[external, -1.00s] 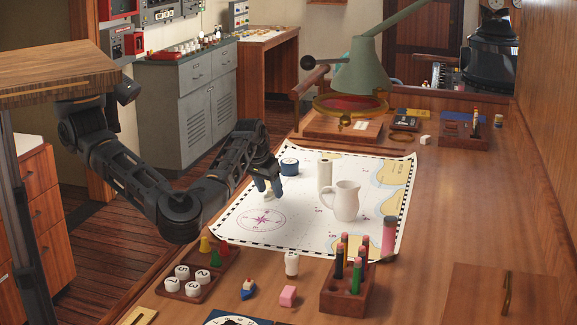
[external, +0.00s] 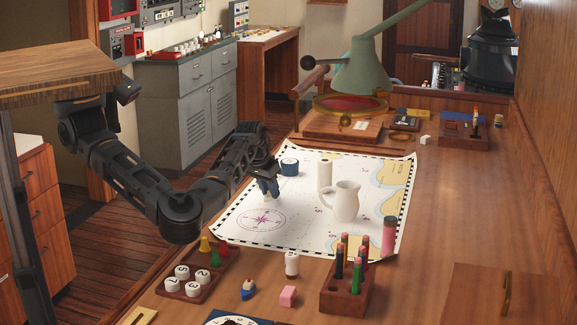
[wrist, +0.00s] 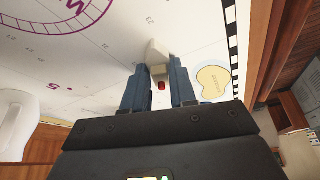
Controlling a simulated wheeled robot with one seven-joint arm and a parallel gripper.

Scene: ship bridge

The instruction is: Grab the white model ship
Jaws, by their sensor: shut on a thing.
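My gripper (external: 268,190) is low over the left part of the chart, with its blue fingers pointing down. In the wrist view my gripper (wrist: 159,72) is shut on the white model ship (wrist: 156,50). The ship has a pale hull, a beige block and a small red part, and sits between the two fingers. In the external view the fingers hide most of it. I cannot tell whether it touches the chart.
The chart (external: 300,225) carries a white jug (external: 346,202), a white cylinder (external: 325,175) and a round blue item (external: 290,167). A wooden pen holder (external: 347,290) and a tray of numbered pieces (external: 196,282) stand nearer. The right side of the desk is largely clear.

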